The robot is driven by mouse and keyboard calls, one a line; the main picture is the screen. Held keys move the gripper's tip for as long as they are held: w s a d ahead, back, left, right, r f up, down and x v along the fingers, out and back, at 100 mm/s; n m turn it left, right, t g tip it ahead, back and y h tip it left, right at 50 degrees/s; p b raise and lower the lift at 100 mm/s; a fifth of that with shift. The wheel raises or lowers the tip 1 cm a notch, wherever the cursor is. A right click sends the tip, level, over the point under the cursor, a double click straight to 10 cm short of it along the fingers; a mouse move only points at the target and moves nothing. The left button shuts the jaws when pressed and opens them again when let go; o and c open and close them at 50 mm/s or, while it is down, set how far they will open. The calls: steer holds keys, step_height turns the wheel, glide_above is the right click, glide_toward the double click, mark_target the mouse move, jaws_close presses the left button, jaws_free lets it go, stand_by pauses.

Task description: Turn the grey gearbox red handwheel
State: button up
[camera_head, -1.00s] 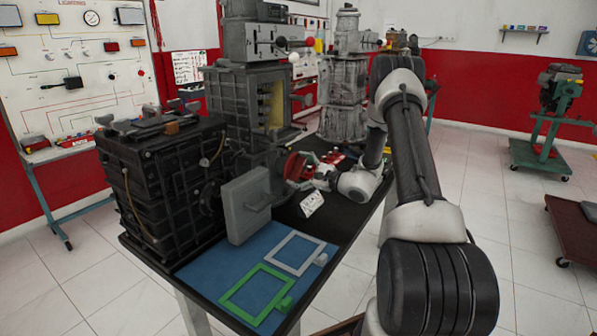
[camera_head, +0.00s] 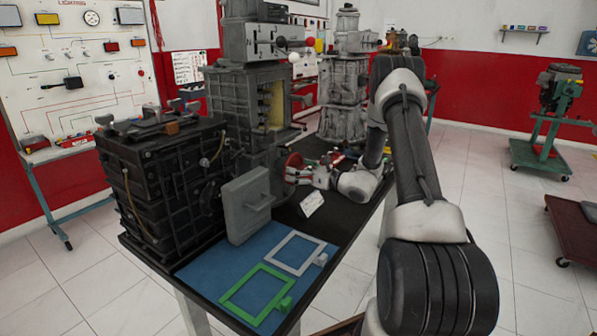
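The grey gearbox (camera_head: 232,100) stands on the black table, with an open side showing a pale yellow interior. The red handwheel (camera_head: 292,160) sits low at the right of the gearbox, beyond the grey cover plate. My gripper (camera_head: 292,175) reaches in from the right, with its fingers at the near side of the wheel's rim and overlapping it in the picture. The gripper hides part of the wheel. The fingers are too small to tell whether they are open or shut, or whether they touch the rim.
A black ribbed block (camera_head: 160,185) and a grey plate with a handle (camera_head: 247,205) stand left of the wheel. A white card (camera_head: 311,203) is in front. A blue mat (camera_head: 225,265) holds green and grey frames. Another grey gearbox (camera_head: 343,95) stands behind.

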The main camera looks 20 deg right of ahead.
steer(key=shift+f+m, duration=0.1)
steer(key=shift+m, duration=0.5)
steer(key=o, duration=0.7)
steer(key=shift+o, duration=0.2)
steer(key=v, duration=1.2)
